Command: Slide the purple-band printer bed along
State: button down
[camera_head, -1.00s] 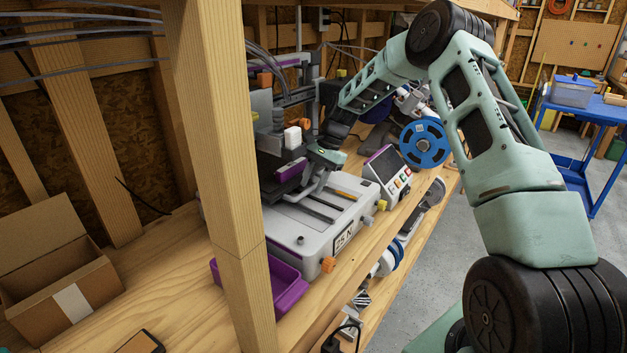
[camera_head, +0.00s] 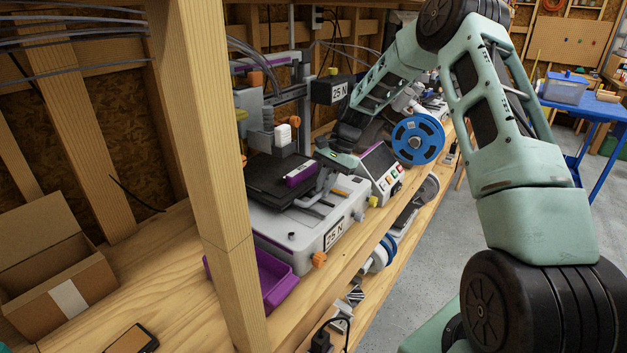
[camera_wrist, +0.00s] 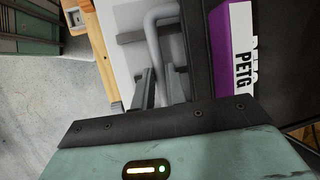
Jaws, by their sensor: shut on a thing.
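The printer bed is a black plate (camera_head: 268,178) with a purple band (camera_head: 300,174) on its front edge, on the pale grey printer base (camera_head: 290,228). The wrist view shows the purple band (camera_wrist: 232,45) with a white PETG label at upper right. A grey bent handle (camera_wrist: 153,40) runs from the bed side down between my fingers. My gripper (camera_wrist: 160,85) is shut on this handle. In the head view my gripper (camera_head: 326,178) is at the bed's front right, partly hidden by my wrist.
A wooden post (camera_head: 205,150) stands at the left front. A purple tray (camera_head: 268,280) lies beside the base. A screen panel (camera_head: 378,165) and a blue spool (camera_head: 418,138) stand to the right. An open cardboard box (camera_head: 60,275) is at far left.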

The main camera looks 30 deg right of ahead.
jog(key=s+d, duration=0.3)
jog(key=s, duration=0.5)
jog(key=shift+s+d+p, duration=0.15)
jog(key=shift+s+p, duration=0.2)
jog(key=shift+s, duration=0.05)
jog(key=c, duration=1.4)
grip_release()
jog(key=shift+c, duration=0.2)
jog(key=shift+r, duration=0.1)
jog(key=b+v, duration=0.2)
jog(key=v, duration=1.5)
jog(key=shift+r, duration=0.15)
